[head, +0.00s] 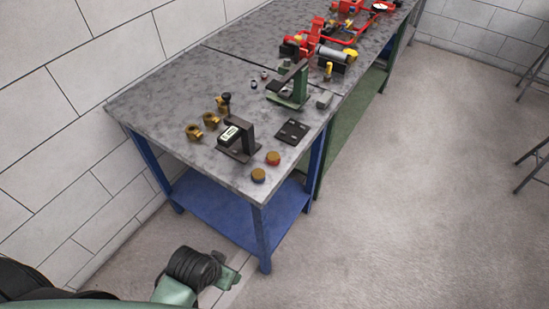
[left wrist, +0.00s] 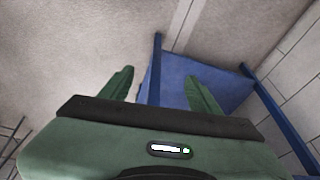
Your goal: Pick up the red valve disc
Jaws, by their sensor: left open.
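Two small round discs with brass-coloured tops lie near the front corner of the grey worktop. The red-sided one, the red valve disc (head: 273,158), is the farther of the two. A blue-sided disc (head: 258,175) lies just nearer the corner. My left gripper (head: 228,275) is low at the bottom of the head view, in front of the table and below its top, well apart from the discs. In the left wrist view, its two green fingers (left wrist: 161,90) are spread with nothing between them. No disc shows in that view. My right gripper is not in view.
The worktop (head: 160,92) stands on blue legs above a blue shelf (head: 215,205); the shelf also shows in the left wrist view (left wrist: 185,75). A black bracket device (head: 240,140), a dark plate (head: 292,132) and brass fittings (head: 193,132) lie near the discs. Open floor is right.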

